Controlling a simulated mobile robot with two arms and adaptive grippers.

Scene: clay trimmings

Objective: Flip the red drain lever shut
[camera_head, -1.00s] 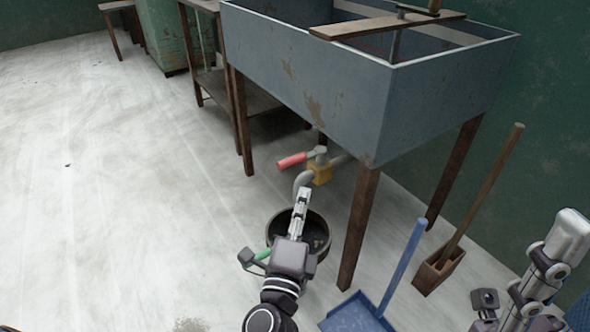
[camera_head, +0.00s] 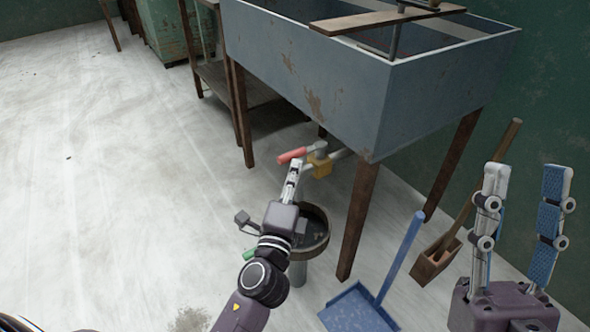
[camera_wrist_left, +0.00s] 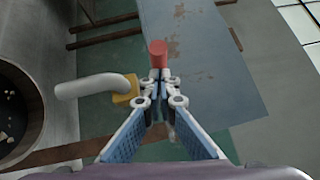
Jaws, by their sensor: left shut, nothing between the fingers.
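The red drain lever (camera_head: 291,155) sticks out to the left from the yellow valve (camera_head: 320,166) under the grey sink. My left gripper (camera_head: 297,164) is shut and empty, its tips just below the lever; I cannot tell whether they touch it. In the left wrist view the red lever (camera_wrist_left: 158,50) appears end-on, just beyond the closed fingertips (camera_wrist_left: 160,80). The yellow valve (camera_wrist_left: 124,88) and its bent grey pipe (camera_wrist_left: 90,86) are to the left there. My right gripper (camera_head: 524,175) is at the right, open and empty, with its fingers upright and wide apart.
A dark round bucket (camera_head: 322,250) stands beneath the valve, partly behind my left arm. The grey sink (camera_head: 310,85) is above on brown legs (camera_head: 358,220). A blue dustpan (camera_head: 355,310) and a wooden-handled tool (camera_head: 432,262) are right. The left floor is clear.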

